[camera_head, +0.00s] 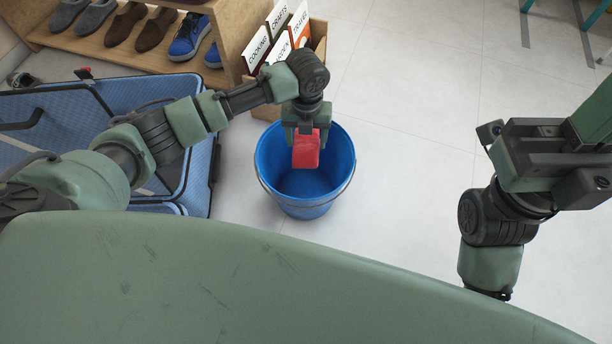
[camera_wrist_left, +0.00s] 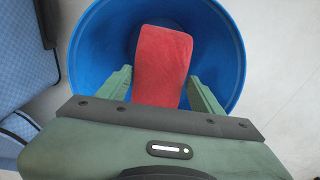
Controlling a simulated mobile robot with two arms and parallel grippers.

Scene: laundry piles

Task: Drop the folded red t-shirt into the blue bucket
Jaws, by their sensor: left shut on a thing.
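The folded red t-shirt (camera_head: 306,152) is a small red bundle over the mouth of the blue bucket (camera_head: 338,183). My left gripper (camera_head: 305,132) is shut on it from above, and the shirt hangs below the fingers. In the left wrist view the shirt (camera_wrist_left: 162,62) sits between the two green fingers (camera_wrist_left: 160,92), with the bucket's blue wall (camera_wrist_left: 92,50) around it. I cannot tell how far below the rim the shirt reaches. My right gripper (camera_head: 488,135) is at the right, away from the bucket; its jaw opening is unclear.
A wooden box of upright books (camera_head: 318,40) stands behind the bucket. A wooden shoe rack (camera_head: 100,42) with several shoes is at the back left. An open blue suitcase (camera_head: 165,92) lies left of the bucket. The pale tiled floor (camera_head: 410,110) to the right is clear.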

